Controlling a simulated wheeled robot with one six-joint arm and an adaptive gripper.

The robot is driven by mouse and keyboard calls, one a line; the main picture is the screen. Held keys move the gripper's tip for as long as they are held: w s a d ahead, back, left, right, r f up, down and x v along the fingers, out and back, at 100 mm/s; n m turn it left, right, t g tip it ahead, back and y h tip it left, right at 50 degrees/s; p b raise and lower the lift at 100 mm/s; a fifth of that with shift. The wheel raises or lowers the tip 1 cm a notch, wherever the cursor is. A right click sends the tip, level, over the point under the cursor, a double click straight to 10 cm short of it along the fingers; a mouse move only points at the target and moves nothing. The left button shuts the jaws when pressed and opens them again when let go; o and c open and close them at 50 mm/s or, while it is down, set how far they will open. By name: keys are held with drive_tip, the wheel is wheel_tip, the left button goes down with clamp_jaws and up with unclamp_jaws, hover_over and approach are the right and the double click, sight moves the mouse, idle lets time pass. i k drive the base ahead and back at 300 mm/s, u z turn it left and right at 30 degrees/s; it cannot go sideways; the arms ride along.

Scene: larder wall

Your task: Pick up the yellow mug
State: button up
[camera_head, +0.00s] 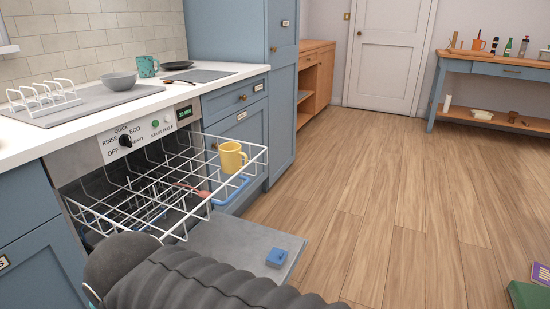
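The yellow mug (232,157) stands upright at the right end of the pulled-out white wire dishwasher rack (155,195). Its handle points right. No other item touches it that I can see. My dark ribbed arm fills the bottom middle of the view, below and in front of the rack. My gripper itself does not show, so its opening and its distance to the mug are hidden.
The dishwasher door (240,246) hangs open below the rack, with a blue block (277,258) on it. The counter (110,118) holds a grey bowl (118,81) and a teal mug (147,66). The wooden floor on the right is mostly clear. A green object (530,295) lies at the lower right.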

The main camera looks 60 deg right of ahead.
sight(231, 154)
drive_tip(key=z, duration=1.1)
drive_tip(key=k, duration=1.3)
drive_tip(key=z, duration=0.6)
drive_tip(key=i, duration=0.7)
drive_tip(key=z, duration=0.55)
drive_tip(key=i, duration=0.85)
drive_tip(key=u, duration=0.7)
drive_tip(key=i, duration=0.7)
drive_tip(key=u, duration=0.55)
